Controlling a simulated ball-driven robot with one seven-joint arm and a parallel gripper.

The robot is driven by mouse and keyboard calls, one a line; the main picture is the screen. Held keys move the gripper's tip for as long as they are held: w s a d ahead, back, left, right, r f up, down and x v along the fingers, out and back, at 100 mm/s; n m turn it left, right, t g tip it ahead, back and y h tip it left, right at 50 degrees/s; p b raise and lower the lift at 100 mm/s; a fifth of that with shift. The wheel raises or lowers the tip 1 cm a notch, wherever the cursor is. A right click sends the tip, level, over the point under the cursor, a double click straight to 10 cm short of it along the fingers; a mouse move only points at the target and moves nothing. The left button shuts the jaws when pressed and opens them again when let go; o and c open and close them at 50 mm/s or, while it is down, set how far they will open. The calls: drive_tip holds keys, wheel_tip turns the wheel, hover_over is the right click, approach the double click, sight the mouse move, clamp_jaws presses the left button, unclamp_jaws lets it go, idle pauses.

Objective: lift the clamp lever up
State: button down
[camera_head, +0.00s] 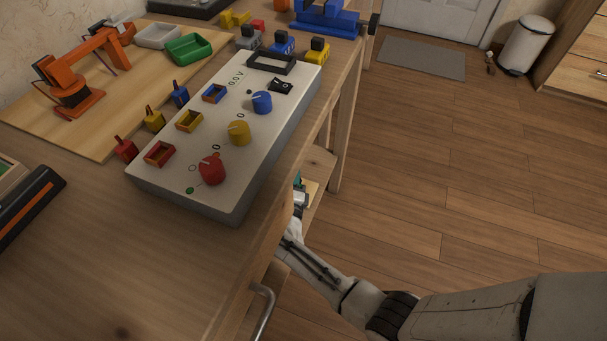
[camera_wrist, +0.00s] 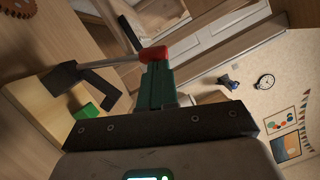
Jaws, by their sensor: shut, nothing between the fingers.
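In the wrist view, a clamp lever (camera_wrist: 122,60) shows as a thin grey rod with a red grip (camera_wrist: 152,54) at its end. The rod runs left to a dark clamp body (camera_wrist: 66,77) on a pale wooden board (camera_wrist: 40,97). My gripper (camera_wrist: 155,66) has dark green fingers, shut together and empty. Their tips are right at the red grip; whether they touch it I cannot tell. In the head view my arm reaches down beside the bench edge, and the gripper and clamp are hidden.
A green block (camera_wrist: 88,111) lies by the clamp in the wrist view. The head view shows the bench with a grey control panel (camera_head: 225,190), an orange model arm (camera_head: 75,95) and a drawer handle (camera_head: 262,312) near my arm. The floor (camera_head: 450,140) to the right is clear.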

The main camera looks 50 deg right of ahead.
drive_tip(key=w+a+r+n+g+y+p, duration=0.1)
drive_tip(key=w+a+n+p, duration=0.1)
drive_tip(key=w+n+p, duration=0.2)
drive_tip(key=shift+w+a+r+n+y, duration=0.3)
drive_tip(key=shift+w+r+n+y, duration=0.1)
drive_tip(key=shift+w+n, duration=1.15)
drive_tip(key=shift+w+r, duration=0.1)
drive_tip(key=shift+w, duration=0.05)
